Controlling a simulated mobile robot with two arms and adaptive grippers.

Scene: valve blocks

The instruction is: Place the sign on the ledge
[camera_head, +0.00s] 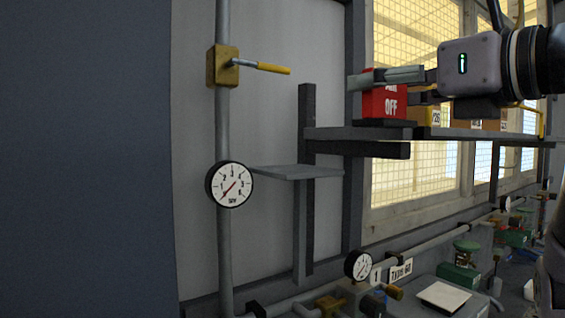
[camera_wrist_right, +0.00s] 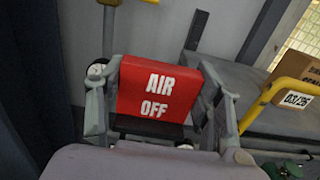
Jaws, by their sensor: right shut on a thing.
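The red sign (camera_head: 385,104) with white lettering is at the left end of the long dark shelf in the head view. Its dark base shows just over the shelf; I cannot tell if it touches. In the right wrist view the sign (camera_wrist_right: 158,88) reads "AIR OFF" and sits between the two fingers. My right gripper (camera_head: 372,82) comes in from the right and is shut on the sign. A small grey ledge (camera_head: 297,171) sticks out on a dark post, lower and to the left of the sign; it is empty. My left gripper is not in view.
The long shelf (camera_head: 375,133) carries cardboard boxes behind the sign; one box (camera_wrist_right: 310,75) and a yellow handle (camera_wrist_right: 275,90) show in the wrist view. A vertical pipe with a yellow-handled valve (camera_head: 225,66) and gauge (camera_head: 231,184) stands left of the ledge. More pipework lies below.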

